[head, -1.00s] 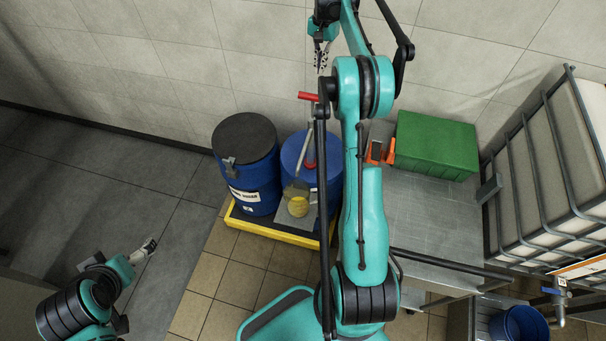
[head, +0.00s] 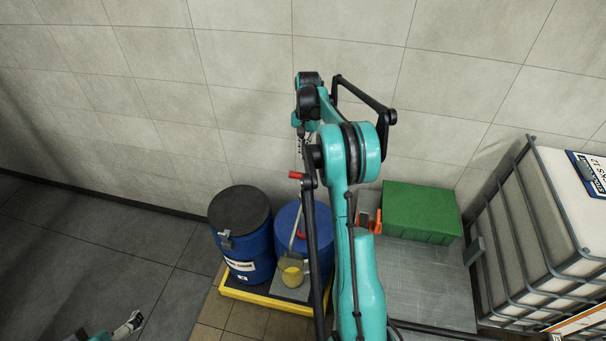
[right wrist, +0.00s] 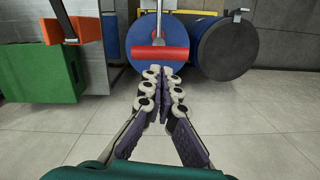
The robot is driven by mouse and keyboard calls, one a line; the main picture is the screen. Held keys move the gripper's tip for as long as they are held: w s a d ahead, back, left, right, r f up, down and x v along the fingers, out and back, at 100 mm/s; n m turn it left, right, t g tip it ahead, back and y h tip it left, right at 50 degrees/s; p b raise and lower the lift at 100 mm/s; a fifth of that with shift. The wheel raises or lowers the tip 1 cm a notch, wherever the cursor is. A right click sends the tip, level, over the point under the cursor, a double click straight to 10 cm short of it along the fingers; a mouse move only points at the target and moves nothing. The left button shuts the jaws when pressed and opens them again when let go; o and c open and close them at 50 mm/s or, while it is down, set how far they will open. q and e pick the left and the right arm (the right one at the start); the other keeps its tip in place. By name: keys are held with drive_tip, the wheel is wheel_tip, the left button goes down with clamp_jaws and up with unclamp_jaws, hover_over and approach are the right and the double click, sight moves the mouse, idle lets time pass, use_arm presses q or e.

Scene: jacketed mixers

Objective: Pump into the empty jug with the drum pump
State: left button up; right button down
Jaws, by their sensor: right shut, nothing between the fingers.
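The drum pump stands on a blue drum (head: 284,220); its red handle (head: 297,175) is raised above the lid. A see-through jug (head: 291,272) with yellow in its lower part stands in front of that drum, below the pump. My right gripper (head: 302,140) is above the handle in the head view. In the right wrist view, the shut, empty fingertips (right wrist: 162,72) point at the red handle (right wrist: 160,54) and look very near it; I cannot tell whether they touch. My left gripper (head: 130,322) is low at the left, far from the drums; its jaws are too small to read.
A second blue drum with a dark lid (head: 240,210) stands left of the pump drum on a yellow-edged pallet (head: 260,297). A green box (head: 420,212) and an orange item (head: 370,221) are on the metal table (head: 425,280). A caged white tank (head: 555,220) is at the right.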

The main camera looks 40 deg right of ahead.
sight(303, 174)
drive_tip(key=shift+s+a+f+b, duration=0.15)
drive_tip(key=shift+f+b, duration=0.7)
drive_tip(key=shift+f, duration=0.9)
drive_tip(key=shift+a+f+b, duration=0.2)
drive_tip(key=shift+f+b, duration=0.6)
drive_tip(key=shift+f, duration=0.9)
